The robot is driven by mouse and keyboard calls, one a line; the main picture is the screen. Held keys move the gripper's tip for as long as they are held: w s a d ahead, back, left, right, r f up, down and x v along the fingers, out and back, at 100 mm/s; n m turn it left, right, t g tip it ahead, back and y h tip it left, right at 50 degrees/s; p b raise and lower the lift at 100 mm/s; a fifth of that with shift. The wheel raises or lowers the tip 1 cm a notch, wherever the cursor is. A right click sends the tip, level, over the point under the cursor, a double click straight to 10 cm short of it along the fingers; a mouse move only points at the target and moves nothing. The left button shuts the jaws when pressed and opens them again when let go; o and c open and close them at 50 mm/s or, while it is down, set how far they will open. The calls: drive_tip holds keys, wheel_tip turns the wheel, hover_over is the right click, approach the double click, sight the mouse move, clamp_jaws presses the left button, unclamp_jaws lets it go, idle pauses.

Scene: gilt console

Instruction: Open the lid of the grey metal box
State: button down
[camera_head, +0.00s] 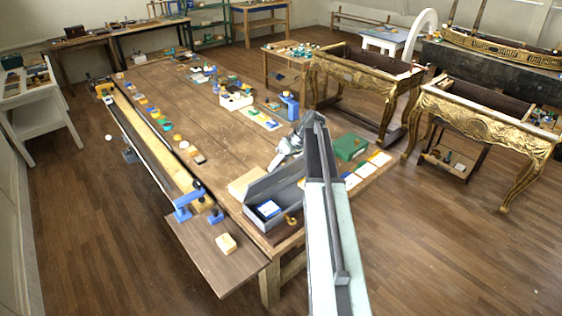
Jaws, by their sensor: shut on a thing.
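The grey metal box (254,218) stands at the near end of the long wooden workbench. Its lid (262,187) stands raised along the far side, so part of the inside shows. A blue and white item (268,208) lies in the box. My gripper (274,166) comes down from the arm's end to the lid's upper edge and is shut on it, though the fingertips are small and their exact contact is hard to see. My arm hides the right end of the box.
A blue clamp (188,202) is at the bench's left edge. Gilt consoles (480,125) stand at the right. The bench middle (190,125) has free room.

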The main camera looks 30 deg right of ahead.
drive_tip(key=shift+w+a+f+m+g+h, duration=0.15)
drive_tip(key=shift+w+f+m+g, duration=0.1)
drive_tip(key=shift+w+g, duration=0.6)
drive_tip(key=shift+w+a+f+m+g+h, duration=0.15)
drive_tip(key=shift+w+f+g+h, duration=0.1)
drive_tip(key=shift+w+g, duration=0.6)
drive_tip(key=shift+w+a+f+m+g+h, duration=0.1)
drive_tip(key=shift+w+f+m+g, duration=0.15)
drive_tip(key=shift+w+g, duration=0.6)
drive_tip(key=shift+s+g, duration=0.25)
drive_tip(key=shift+g, duration=0.1)
drive_tip(key=c, duration=1.2)
unclamp_jaws()
